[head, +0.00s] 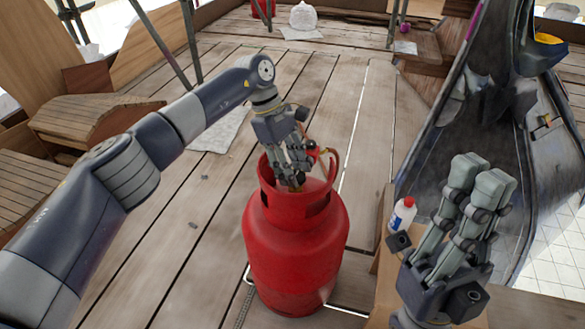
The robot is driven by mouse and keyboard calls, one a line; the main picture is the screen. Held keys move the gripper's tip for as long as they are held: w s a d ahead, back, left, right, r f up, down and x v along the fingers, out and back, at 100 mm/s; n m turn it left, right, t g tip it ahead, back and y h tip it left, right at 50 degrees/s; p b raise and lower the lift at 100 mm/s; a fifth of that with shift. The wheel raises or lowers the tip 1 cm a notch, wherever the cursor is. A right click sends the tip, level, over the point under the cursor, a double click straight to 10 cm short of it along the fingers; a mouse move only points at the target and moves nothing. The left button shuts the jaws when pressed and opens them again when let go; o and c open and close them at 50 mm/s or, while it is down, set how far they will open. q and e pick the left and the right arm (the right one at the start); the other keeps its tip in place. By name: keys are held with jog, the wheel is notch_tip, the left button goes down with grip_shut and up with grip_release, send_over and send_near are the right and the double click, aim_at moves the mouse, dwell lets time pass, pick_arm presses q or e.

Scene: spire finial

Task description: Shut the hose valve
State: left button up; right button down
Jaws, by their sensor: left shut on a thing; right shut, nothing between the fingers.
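A red gas cylinder (290,245) stands upright on the plank floor in the middle of the head view, with a red collar around its top. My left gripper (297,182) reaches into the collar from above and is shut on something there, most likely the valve. A small red and brass fitting with a dark knob (314,148) shows beside the fingers. The fingers and collar hide most of the valve, so its position cannot be told. My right gripper (490,172) is shut and empty, raised at the right, apart from the cylinder.
A white bottle with a red cap (402,214) stands right of the cylinder by a wooden board. A large dark metal structure (480,130) fills the right side. Wooden boxes (95,120) stand at the left. A white sack (303,16) lies far back. Planks behind the cylinder are mostly clear.

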pick_arm(q)
jog(key=o, duration=1.1)
jog(key=shift+c, duration=0.2)
jog(key=v, duration=1.2)
jog(key=shift+s+d, duration=0.1)
